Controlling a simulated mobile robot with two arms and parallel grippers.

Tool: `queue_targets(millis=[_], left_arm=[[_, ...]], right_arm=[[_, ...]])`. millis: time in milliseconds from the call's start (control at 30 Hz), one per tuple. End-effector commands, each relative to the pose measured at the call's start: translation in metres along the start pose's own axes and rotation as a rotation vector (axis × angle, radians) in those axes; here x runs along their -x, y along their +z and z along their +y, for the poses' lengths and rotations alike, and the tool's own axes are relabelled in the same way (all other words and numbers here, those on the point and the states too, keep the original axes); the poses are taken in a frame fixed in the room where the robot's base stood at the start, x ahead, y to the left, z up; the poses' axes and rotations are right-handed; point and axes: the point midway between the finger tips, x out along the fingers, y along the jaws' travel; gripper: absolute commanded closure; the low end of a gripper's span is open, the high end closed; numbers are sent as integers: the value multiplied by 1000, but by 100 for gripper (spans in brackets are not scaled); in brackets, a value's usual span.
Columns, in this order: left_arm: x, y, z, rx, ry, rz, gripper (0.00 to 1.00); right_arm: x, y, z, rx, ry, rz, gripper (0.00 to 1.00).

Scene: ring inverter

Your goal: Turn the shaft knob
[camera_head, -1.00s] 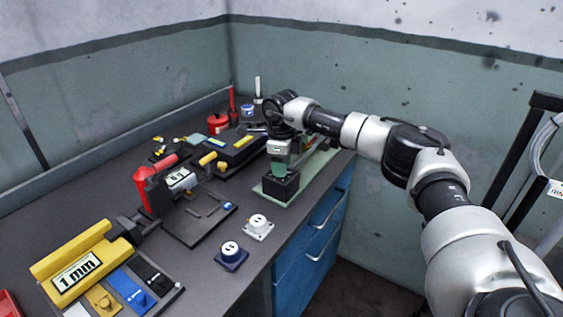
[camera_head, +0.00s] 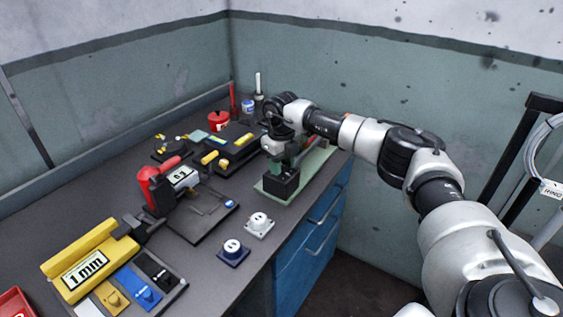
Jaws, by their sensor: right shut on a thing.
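The green-based fixture (camera_head: 264,190) stands near the right edge of the bench, with a black block (camera_head: 286,184) on its near end. My right gripper (camera_head: 281,165) is low over this fixture, just behind the black block. It is shut on a small part there, which I take to be the shaft knob. The knob and the fingertips are largely hidden by the wrist and the block. My left gripper is not in view.
Left of the fixture are a black tray (camera_head: 195,222), a red-handled tool (camera_head: 150,187) and a yellow gauge marked 1 mm (camera_head: 60,264). A white knob unit (camera_head: 259,225) and a blue one (camera_head: 233,252) sit near the front edge. A wall is behind.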

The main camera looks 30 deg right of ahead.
Motion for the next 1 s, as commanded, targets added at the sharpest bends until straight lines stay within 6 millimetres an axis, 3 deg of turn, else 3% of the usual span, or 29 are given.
queue_targets(millis=[433, 467, 600, 867, 1000], left_arm=[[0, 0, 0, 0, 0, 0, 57], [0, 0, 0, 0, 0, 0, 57], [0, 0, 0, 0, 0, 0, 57], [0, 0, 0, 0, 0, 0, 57], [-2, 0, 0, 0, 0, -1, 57]], right_arm=[[1, 1, 0, -10, -1, -3, 87], [1, 1, 0, -10, -1, -3, 60], [1, 0, 0, -10, -1, -2, 39], [1, 0, 0, -9, 0, -1, 37], [10, 1, 0, -9, -1, -3, 37]])
